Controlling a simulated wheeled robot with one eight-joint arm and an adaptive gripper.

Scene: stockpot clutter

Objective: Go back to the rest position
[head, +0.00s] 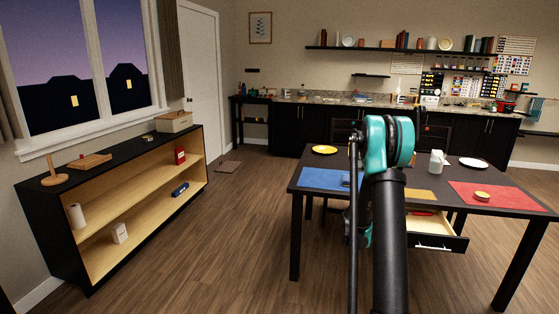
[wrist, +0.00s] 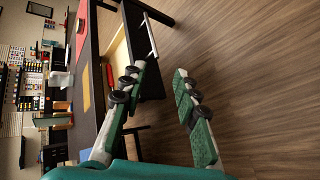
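My gripper (wrist: 160,78) shows in the wrist view with its two green-padded fingers apart and nothing between them. In the head view it is hidden behind my raised black and teal arm. The dark table (head: 432,207) stands ahead, with its drawer (head: 436,241) pulled open. In the wrist view the open drawer (wrist: 120,48) appears sideways beyond the fingers, and a red item (wrist: 110,77) lies in it. The gripper seems clear of the table and drawer; the exact distance cannot be told.
A low shelf (head: 60,228) stands left. Open floor (head: 222,237) lies between shelf and table.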

